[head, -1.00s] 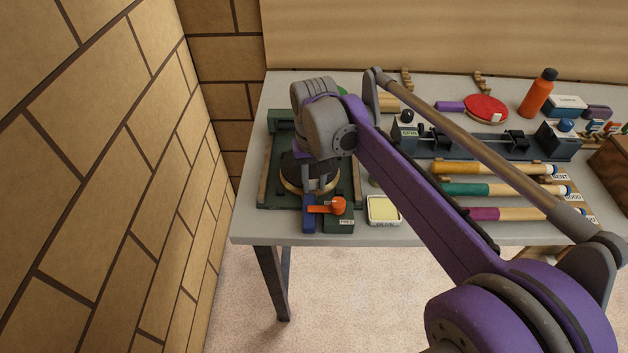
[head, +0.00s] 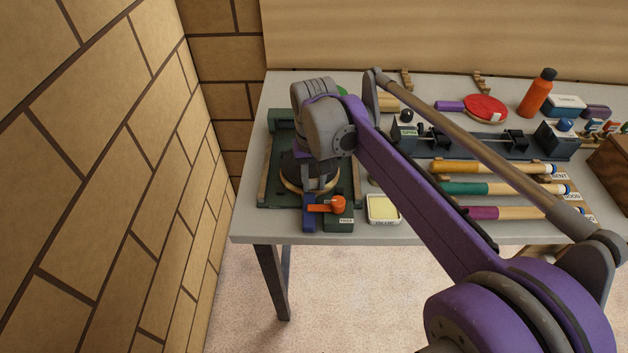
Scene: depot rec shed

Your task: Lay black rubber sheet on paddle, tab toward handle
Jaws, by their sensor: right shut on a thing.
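The black rubber sheet (head: 296,168) shows as a dark patch over the round paddle (head: 291,187), whose pale wooden edge shows below it. The paddle sits in a dark green fixture (head: 270,199) at the left end of the table. My right gripper (head: 317,184) is over the near part of the paddle, shut on the sheet. The sheet's tab is hidden by the gripper. I cannot tell whether the sheet lies flat on the wood. The paddle's handle is not clearly visible. My left gripper is not in view.
An orange lever (head: 326,206) is at the fixture's front, with a pale yellow pad in a white tray (head: 383,209) beside it. Several colored handles (head: 490,189), a red paddle (head: 487,108) and an orange bottle (head: 538,94) are farther right. A brick wall (head: 120,170) stands close on the left.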

